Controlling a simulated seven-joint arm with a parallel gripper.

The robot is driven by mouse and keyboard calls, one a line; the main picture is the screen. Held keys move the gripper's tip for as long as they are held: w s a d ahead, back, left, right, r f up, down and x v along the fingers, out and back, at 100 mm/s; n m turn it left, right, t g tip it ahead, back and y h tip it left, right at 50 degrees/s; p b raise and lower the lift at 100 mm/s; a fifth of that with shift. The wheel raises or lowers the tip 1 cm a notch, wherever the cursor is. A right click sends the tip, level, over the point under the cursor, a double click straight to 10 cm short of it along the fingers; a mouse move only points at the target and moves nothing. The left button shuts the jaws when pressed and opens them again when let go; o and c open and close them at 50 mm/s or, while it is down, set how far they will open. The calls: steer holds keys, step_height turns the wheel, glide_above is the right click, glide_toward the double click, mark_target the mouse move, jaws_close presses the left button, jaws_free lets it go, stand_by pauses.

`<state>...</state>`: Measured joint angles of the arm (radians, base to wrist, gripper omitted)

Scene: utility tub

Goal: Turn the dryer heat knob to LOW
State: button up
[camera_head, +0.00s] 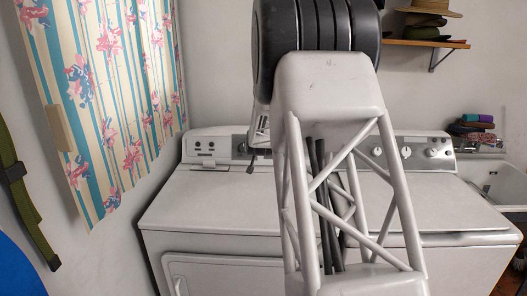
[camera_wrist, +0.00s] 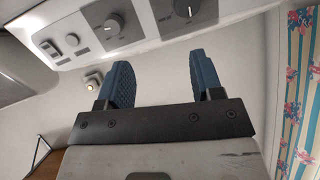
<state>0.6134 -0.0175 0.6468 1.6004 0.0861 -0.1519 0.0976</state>
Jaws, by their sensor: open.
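The left machine's control panel shows at the top of the wrist view, upside down. It carries one grey knob (camera_wrist: 115,24) and a second grey knob (camera_wrist: 187,9), each on a dark plate. Their printing is too small to read, so I cannot tell which is the heat knob or its setting. My gripper (camera_wrist: 160,65) is open, with two blue ridged fingers apart and nothing between them. The fingertips are short of the panel, below the knobs in the picture.
Two small switches (camera_wrist: 60,43) sit beside the knobs. The right machine's panel (camera_head: 419,152) has several knobs. A patterned curtain (camera_head: 107,90) hangs at left. A hat shelf (camera_head: 425,43) is at upper right, above a tub (camera_head: 507,185). The left machine's top (camera_head: 205,195) is clear.

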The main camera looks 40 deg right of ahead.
steer(key=d+f+m+h, duration=0.1)
steer(key=d+f, duration=0.3)
steer(key=d, duration=0.7)
steer(key=shift+f+h, duration=0.3)
steer(key=shift+h, duration=0.2)
steer(key=shift+s, duration=0.1)
steer(key=shift+x, duration=3.85)
steer(key=shift+a, duration=0.1)
steer(key=shift+c, duration=0.2)
steer(key=c, duration=0.9)
